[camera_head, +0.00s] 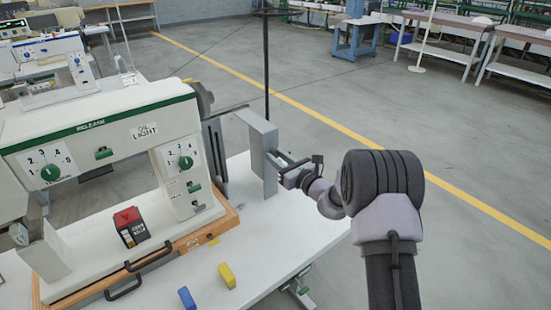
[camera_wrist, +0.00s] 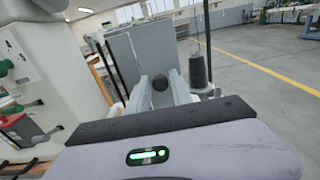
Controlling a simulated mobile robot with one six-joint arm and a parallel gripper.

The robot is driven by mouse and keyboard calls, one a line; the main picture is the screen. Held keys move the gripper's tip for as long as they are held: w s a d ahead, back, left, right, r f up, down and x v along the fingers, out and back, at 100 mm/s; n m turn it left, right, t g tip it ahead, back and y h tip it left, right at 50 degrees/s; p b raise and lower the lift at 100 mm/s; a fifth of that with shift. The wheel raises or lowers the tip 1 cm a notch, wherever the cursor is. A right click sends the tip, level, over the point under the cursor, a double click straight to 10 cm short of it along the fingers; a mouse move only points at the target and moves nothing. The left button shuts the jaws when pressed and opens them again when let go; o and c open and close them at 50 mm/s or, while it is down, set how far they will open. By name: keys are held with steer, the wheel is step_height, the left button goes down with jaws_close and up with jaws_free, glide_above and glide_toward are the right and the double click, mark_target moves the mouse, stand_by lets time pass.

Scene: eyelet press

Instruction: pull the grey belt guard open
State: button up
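The grey belt guard (camera_head: 264,150) is a box-like panel at the right end of the white eyelet press (camera_head: 110,125). It stands out from the press, with a gap between them, joined by a thin piece at the top. In the wrist view the guard (camera_wrist: 140,55) fills the middle, with a dark round knob (camera_wrist: 160,84) on its near side. My gripper (camera_head: 285,165) reaches it from the right. In the wrist view my gripper's fingers (camera_wrist: 160,88) lie on both sides of the knob and appear closed on it. The contact itself is small and hard to see.
The press stands on a wooden base on a white table (camera_head: 230,275). A red-topped switch box (camera_head: 130,226), a yellow block (camera_head: 227,275) and a blue block (camera_head: 187,298) are near its front. A dark pole (camera_head: 266,60) rises behind the guard. The floor to the right is open.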

steer(key=shift+o, duration=1)
steer(key=p+v, duration=0.3)
steer(key=v, duration=1.4)
steer(key=shift+d, duration=0.2)
steer(key=shift+s, duration=0.15)
